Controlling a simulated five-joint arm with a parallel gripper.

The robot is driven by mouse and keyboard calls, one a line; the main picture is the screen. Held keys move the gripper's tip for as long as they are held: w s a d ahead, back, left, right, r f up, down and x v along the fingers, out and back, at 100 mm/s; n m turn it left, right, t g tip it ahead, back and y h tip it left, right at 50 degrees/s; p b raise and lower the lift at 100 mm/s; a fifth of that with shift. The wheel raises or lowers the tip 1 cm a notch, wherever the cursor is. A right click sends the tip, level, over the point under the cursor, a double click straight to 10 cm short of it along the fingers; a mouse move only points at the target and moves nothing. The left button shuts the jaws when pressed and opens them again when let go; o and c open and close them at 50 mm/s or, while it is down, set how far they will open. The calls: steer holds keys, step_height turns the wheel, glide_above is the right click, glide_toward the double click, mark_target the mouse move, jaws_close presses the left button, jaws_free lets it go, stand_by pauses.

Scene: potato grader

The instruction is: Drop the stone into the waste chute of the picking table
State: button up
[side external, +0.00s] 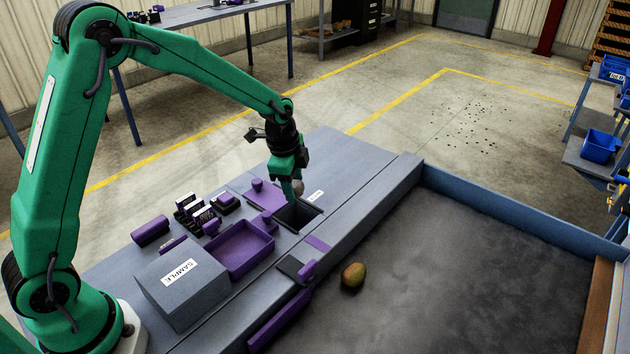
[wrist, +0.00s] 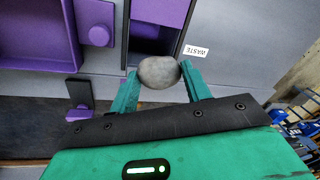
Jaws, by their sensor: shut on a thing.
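My gripper (side external: 297,186) is shut on a pale grey, rounded stone (side external: 299,188). In the wrist view the stone (wrist: 158,72) sits between the two green fingertips (wrist: 160,76). The waste chute (side external: 297,215) is a dark rectangular opening in the grey picking table (side external: 345,180). The gripper and stone are above the chute's far side in the side view. In the wrist view the stone covers part of the opening, beside a label reading WASTE (wrist: 196,51). The exact height of the stone above the opening is hard to tell.
A purple tray (side external: 240,250), small purple parts and a grey SAMPLE box (side external: 183,285) stand on the table left of the chute. A brown-green potato (side external: 353,275) lies on the dark bed (side external: 460,270) at right, behind a raised grey edge.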

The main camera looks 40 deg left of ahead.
steer(key=shift+f, duration=2.6)
steer(key=shift+d, duration=0.1)
steer(key=o, duration=1.4)
steer(key=shift+r, duration=0.1)
steer(key=shift+r, duration=3.4)
